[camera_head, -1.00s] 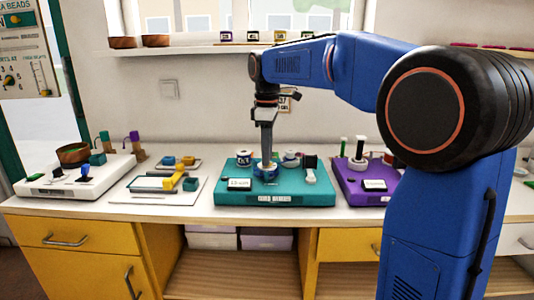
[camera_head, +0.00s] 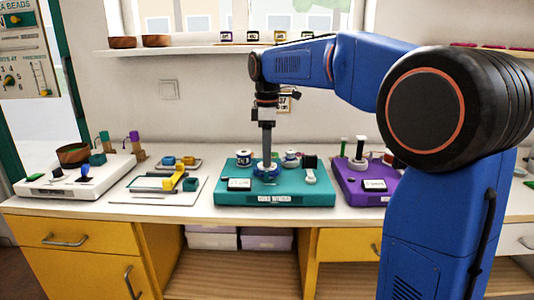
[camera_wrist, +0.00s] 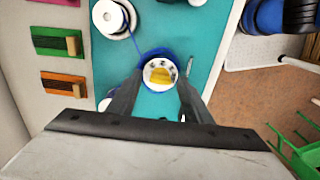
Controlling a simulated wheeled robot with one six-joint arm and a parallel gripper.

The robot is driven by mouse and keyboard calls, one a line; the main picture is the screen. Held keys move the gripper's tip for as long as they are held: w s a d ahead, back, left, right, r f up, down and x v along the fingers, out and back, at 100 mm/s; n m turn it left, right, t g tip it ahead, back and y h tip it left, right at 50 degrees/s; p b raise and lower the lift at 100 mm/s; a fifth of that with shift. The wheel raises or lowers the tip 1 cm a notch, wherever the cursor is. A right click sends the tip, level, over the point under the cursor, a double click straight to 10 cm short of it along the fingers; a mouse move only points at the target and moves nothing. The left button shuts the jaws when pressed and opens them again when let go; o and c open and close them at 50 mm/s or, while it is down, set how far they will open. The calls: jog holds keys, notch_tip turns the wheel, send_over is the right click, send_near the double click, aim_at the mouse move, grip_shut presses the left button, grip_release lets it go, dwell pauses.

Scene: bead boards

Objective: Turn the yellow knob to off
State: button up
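The yellow knob (camera_wrist: 160,75) sits inside a round white dial with dark marks and a blue ring (camera_wrist: 143,60) on the teal board (camera_wrist: 205,25). In the wrist view the two fingers of my gripper (camera_wrist: 159,84) are apart, one at each side of the dial's near edge, with the knob between and just beyond them. I cannot tell if they touch the ring. In the head view my gripper (camera_head: 266,165) points straight down over the blue ring on the teal board (camera_head: 300,198); the knob is too small or hidden there.
A white spool (camera_head: 244,157) stands left of the dial, and a black block (camera_head: 310,161) and white part lie right. A purple board (camera_head: 352,190) is at right, a white board (camera_head: 95,186) and tray at left. Green wire racks (camera_wrist: 300,140) show in the wrist view.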

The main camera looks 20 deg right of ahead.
notch_tip(320, 180, up, 17)
jog(key=shift+r, duration=0.2)
dwell(0.7)
jog(key=s+d+f+m+t, duration=0.2)
jog(key=s+f+m, duration=0.5)
jog(key=s+f, duration=1)
jog(key=s+d+f+m+t, duration=0.2)
jog(key=s+d+f+m, duration=0.2)
jog(key=s+f, duration=1.3)
jog(key=m, duration=0.3)
jog(key=shift+d+f+m+t, duration=0.25)
jog(key=shift+d+m+t, duration=0.05)
jog(key=shift+d+t, duration=0.1)
